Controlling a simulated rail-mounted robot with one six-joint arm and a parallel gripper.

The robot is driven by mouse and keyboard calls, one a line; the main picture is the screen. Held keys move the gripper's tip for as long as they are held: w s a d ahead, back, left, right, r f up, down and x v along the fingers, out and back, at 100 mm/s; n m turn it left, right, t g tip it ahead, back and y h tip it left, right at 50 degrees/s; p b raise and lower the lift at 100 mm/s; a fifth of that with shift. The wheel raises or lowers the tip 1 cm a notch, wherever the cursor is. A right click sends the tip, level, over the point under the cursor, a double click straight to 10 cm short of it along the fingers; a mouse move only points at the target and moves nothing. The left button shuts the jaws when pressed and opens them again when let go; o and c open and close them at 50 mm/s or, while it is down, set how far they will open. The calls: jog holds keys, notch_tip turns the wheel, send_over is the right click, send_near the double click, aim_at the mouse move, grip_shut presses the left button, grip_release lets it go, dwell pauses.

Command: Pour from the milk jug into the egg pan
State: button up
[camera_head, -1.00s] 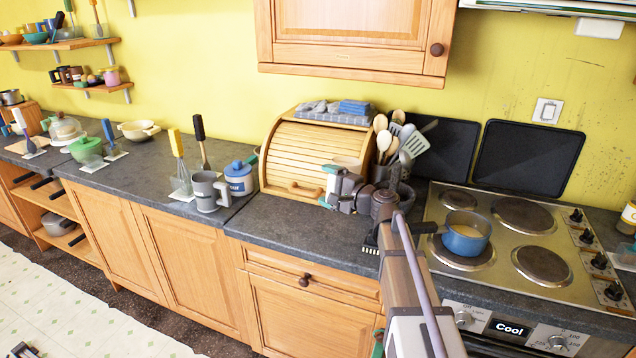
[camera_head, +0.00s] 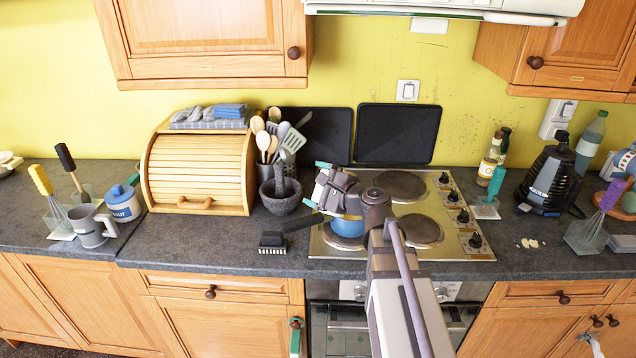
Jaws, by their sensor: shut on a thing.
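The egg pan appears to be the blue pan (camera_head: 347,227) on the front left hob plate, its dark handle (camera_head: 300,223) pointing left. My gripper (camera_head: 319,190) is in front of the back of the hob and above the pan in the picture, partly covering the pan. Its green fingertips point left and stand apart, around something I cannot make out. I cannot tell whether that is the milk jug. A grey jug-like mug (camera_head: 88,228) with a handle stands on the left counter, away from my gripper. The pan's contents are hidden.
A grey mortar (camera_head: 281,197) with a pestle, a utensil holder and a wooden bread bin (camera_head: 196,172) stand left of the hob. A black brush (camera_head: 272,242) lies on the counter's front. A black kettle-like appliance (camera_head: 547,180) and bottles stand right. Wall cupboards hang above.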

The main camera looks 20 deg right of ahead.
jog(key=shift+d+f+b, duration=0.1)
jog(key=shift+f+b, duration=1.85)
jog(key=shift+f, duration=0.05)
jog(key=shift+w+d+r+m+p, duration=0.15)
jog(key=shift+r+m+p, duration=0.15)
jog(key=shift+r+p, duration=0.55)
jog(key=r+p, duration=0.1)
jog(key=m+p, duration=0.1)
jog(key=r+m+p, duration=0.1)
jog(key=shift+w+d+r+g+y, duration=0.3)
jog(key=shift+d+r+g, duration=0.05)
jog(key=shift+d+g, duration=0.05)
notch_tip(320, 180, down, 4)
jog(key=b, duration=0.3)
jog(key=shift+s+r, duration=0.1)
jog(key=shift+w+d+r+m, duration=0.2)
jog(key=shift+w+r+m, duration=0.1)
jog(key=shift+r+m, duration=0.1)
jog(key=shift+w+d+m+g+p, duration=0.3)
jog(key=shift+d+m, duration=0.15)
jog(key=shift+m, duration=0.25)
